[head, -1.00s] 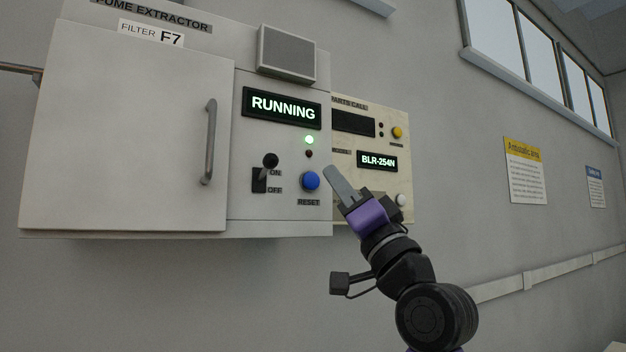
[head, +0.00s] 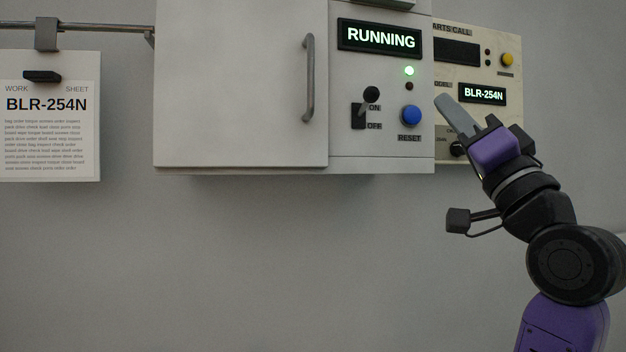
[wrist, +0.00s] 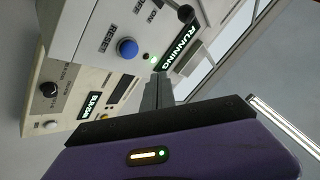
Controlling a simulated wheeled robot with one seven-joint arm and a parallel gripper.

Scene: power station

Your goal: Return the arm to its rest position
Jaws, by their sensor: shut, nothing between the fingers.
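My gripper (head: 450,112) is shut and empty, its grey fingers together and pointing up and left. In the head view it is in front of the parts call panel (head: 480,42), to the right of the blue reset button (head: 411,115). It looks apart from the button. In the wrist view the shut fingers (wrist: 157,92) point toward the extractor panel, with the blue button (wrist: 127,47) to their left. My arm is raised and bent at the right of the head view.
The fume extractor cabinet (head: 230,85) shows RUNNING on its display (head: 379,38), with a green light lit. Its toggle switch (head: 371,94) is up at ON. A work sheet (head: 48,135) reading BLR-254N hangs at left. The wall below the cabinet is clear.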

